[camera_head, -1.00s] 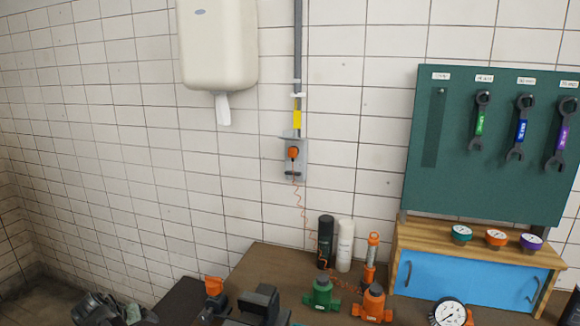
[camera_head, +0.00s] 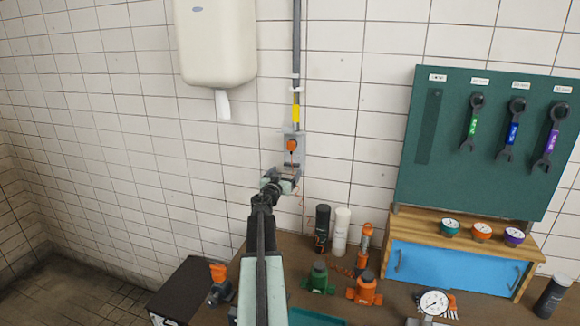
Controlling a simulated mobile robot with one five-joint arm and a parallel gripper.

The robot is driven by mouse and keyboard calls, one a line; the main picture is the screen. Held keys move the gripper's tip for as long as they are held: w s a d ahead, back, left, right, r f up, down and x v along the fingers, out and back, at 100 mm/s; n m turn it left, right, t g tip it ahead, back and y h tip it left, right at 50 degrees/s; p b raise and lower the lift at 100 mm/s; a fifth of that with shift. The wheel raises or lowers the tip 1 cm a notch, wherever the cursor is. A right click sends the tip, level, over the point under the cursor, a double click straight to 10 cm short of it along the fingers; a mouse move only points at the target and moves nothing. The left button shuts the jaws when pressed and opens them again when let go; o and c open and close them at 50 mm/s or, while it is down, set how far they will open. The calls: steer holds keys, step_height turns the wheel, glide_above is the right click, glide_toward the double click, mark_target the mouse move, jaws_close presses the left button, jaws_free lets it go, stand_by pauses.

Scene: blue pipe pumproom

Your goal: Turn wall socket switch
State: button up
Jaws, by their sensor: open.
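The wall socket switch (camera_head: 292,146) is a small grey plate with an orange knob, on the tiled wall at the end of a grey conduit with a yellow band. My arm reaches up from the bottom of the view. My gripper (camera_head: 289,178) is open, just below the orange knob in the picture, and covers the lower part of the socket. I cannot tell whether it touches the socket. The upper part and the knob stay visible. The thin coiled orange cord below the socket is partly hidden by my gripper.
A white dispenser (camera_head: 216,45) hangs left of the conduit. Below stands a workbench with a black can (camera_head: 322,228), a white can (camera_head: 341,232), a green valve (camera_head: 318,278) and an orange valve (camera_head: 365,289). A green tool board (camera_head: 425,185) with wrenches hangs right.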

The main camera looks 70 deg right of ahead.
mark_target(291, 165)
steer(key=d, duration=0.6)
steer(key=shift+w+d, duration=0.15)
steer(key=shift+w, duration=0.1)
